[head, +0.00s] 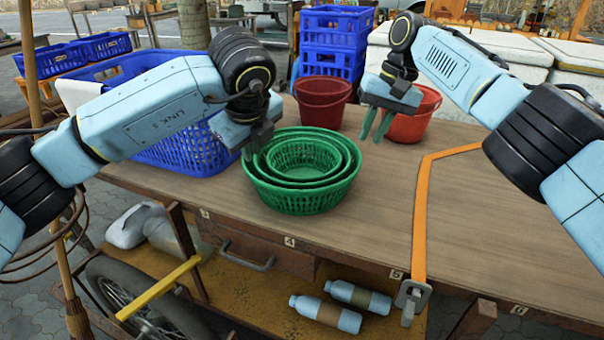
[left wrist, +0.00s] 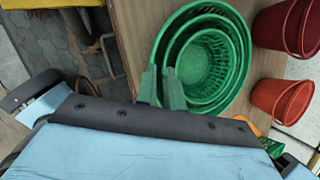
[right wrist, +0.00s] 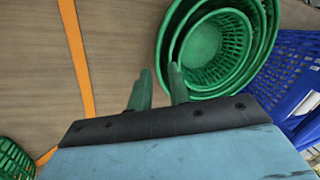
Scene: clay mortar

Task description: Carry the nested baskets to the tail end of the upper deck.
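The nested green baskets (head: 303,201) sit upright on the tabletop, the smaller ones inside the largest. They show in the left wrist view (left wrist: 207,65) and at the upper right of the right wrist view (right wrist: 215,45). My left gripper (head: 254,152) is at their left rim. Its fingers (left wrist: 161,82) stand on either side of the rim, closer together than the right ones, and look shut on it; the contact is partly hidden. My right gripper (head: 377,124) is open and empty above the deck, right of the baskets, in front of the red buckets. Its fingers (right wrist: 160,88) are apart.
A large blue basket (head: 185,150) stands left of the green ones. A dark red bucket (head: 322,103) and an orange-red bucket (head: 408,124) stand behind. An orange strap (head: 421,215) crosses the wooden deck (head: 500,230), which is clear to its right. Bottles (head: 326,313) lie on the lower shelf.

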